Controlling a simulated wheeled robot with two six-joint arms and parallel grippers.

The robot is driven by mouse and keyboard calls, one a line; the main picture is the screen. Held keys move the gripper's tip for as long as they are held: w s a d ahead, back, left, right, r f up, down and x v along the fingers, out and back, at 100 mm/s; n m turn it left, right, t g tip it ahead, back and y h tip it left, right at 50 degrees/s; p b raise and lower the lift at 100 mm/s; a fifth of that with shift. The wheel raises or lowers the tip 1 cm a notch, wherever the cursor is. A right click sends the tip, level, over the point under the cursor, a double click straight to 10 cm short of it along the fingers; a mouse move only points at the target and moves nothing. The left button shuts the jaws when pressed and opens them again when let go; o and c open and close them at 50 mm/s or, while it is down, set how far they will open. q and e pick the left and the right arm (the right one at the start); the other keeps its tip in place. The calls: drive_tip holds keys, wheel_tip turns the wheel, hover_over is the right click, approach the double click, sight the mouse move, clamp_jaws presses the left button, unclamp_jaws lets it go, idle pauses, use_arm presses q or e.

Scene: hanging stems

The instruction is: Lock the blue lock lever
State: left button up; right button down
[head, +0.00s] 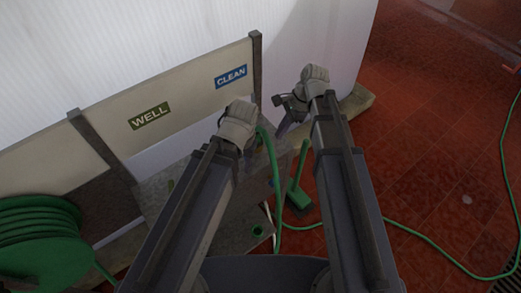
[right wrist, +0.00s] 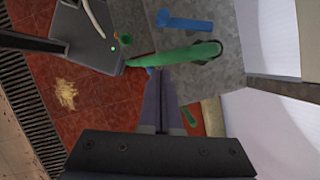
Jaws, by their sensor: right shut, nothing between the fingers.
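In the right wrist view, a blue lever-like piece (right wrist: 185,22) with a bent end lies over the grey surface, above a thick green tube (right wrist: 180,53).
A panel with a CLEAN sign (head: 231,77) and a WELL sign (head: 150,116) stands at the back left. A green hose reel (head: 40,245) is at lower left. A green brush (head: 298,195) stands on the red tiles (head: 440,170). Open floor lies to the right, crossed by a hose.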

drive_tip(key=s+a+f+b, duration=0.2)
drive_tip(key=a+f+b, duration=0.5)
drive_tip(key=f+b, duration=0.2)
drive_tip(key=shift+a+f, duration=0.15)
drive_tip(key=shift+a, duration=0.1)
drive_tip(key=shift+a, duration=0.1)
idle(0.5)
